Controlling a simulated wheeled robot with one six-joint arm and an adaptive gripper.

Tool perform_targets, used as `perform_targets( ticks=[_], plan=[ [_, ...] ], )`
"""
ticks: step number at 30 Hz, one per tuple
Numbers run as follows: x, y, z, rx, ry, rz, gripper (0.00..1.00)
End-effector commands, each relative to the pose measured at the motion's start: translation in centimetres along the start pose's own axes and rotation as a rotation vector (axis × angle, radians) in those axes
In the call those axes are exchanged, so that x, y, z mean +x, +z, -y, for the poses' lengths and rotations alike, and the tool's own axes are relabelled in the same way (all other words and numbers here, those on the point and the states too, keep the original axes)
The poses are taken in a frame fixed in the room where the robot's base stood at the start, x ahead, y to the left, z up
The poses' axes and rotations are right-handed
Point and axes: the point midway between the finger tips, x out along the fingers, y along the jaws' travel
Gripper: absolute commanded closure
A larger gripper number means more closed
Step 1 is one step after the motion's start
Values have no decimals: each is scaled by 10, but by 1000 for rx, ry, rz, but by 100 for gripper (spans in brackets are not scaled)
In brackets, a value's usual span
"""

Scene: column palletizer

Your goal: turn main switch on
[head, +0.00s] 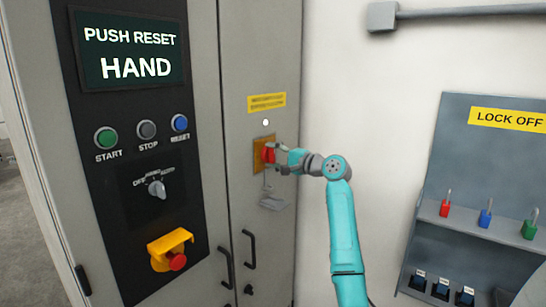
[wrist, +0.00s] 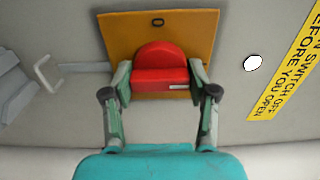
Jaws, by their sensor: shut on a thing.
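The main switch has a red rotary handle (head: 269,153) on an orange-yellow plate (head: 258,163), on the narrow grey cabinet panel. In the wrist view the red handle (wrist: 158,58) sits between my two fingers, in front of the plate (wrist: 118,32). A short white mark shows near the handle's right end there. My gripper (wrist: 160,80) is shut on the handle, one finger at each side. In the head view my gripper (head: 272,155) reaches the switch from the right and partly covers it. A small white round lamp (head: 265,122) is above the plate.
Left of the switch, a black panel holds a display (head: 128,60) reading "PUSH RESET HAND", buttons, a selector (head: 157,188) and a red emergency stop (head: 177,261). A grey padlock-like piece (head: 271,200) is below the switch. A lock-off board (head: 480,150) is at right.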

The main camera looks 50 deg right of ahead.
Motion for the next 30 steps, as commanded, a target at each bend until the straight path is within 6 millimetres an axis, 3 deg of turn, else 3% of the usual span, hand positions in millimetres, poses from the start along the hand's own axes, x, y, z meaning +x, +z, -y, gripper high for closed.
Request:
perform_targets(
  ticks=[4,5,7,8,20,23,30],
  plan=[
    [0,-1,0,0,1,-1,77],
    [0,-1,0,0,1,-1,37],
    [0,-1,-1,0,1,-1,19],
    [0,-1,-1,0,1,-1,16],
    [-5,-1,0,-1,0,-1,16],
    [-16,-1,0,-1,0,-2,16],
    [-63,-1,-1,-2,0,-4,16]
  ],
)
